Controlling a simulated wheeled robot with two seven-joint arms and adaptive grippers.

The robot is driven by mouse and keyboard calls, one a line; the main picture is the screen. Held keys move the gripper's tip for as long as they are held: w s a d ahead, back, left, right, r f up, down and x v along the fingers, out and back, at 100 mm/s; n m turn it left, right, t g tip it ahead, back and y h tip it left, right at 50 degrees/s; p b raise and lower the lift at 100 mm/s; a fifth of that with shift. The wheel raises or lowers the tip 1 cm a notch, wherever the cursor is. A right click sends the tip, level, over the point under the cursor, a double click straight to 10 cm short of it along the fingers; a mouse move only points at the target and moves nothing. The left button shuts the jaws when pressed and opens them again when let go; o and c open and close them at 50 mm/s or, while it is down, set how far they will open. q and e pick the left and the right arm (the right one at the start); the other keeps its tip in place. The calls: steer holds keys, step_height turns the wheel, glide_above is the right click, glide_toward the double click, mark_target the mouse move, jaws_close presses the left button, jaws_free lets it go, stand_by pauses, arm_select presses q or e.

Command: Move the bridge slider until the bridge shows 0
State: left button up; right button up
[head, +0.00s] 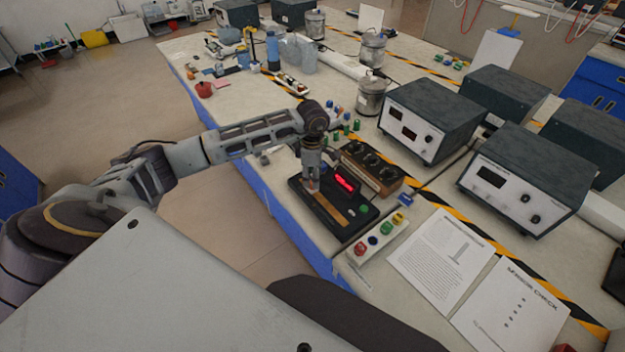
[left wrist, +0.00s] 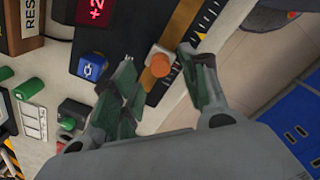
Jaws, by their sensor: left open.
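The bridge (head: 329,208) is a black box on the bench with a lit red display (head: 344,184). In the left wrist view the display (left wrist: 97,9) reads "+2" with the rest cut off. A brass strip (left wrist: 185,25) with a scale runs along the bridge. The slider (left wrist: 160,64), a pale block with an orange knob, sits on the strip. My left gripper (head: 312,184) points down over the bridge. In the left wrist view the gripper (left wrist: 163,82) is open, its fingers on either side of the slider knob, with no clear contact. My right gripper is not seen.
A resistor box (head: 371,168) with dark knobs stands right behind the bridge. A terminal strip (head: 378,236) with coloured posts lies in front of it. Grey meters (head: 431,117) stand farther right, and paper sheets (head: 441,249) lie nearer. The bench's blue edge is close on the left.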

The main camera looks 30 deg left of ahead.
arm_select(q)
step_height(320, 180, up, 9)
steer(key=shift+r, duration=0.15)
stand_by(0.4)
stand_by(0.4)
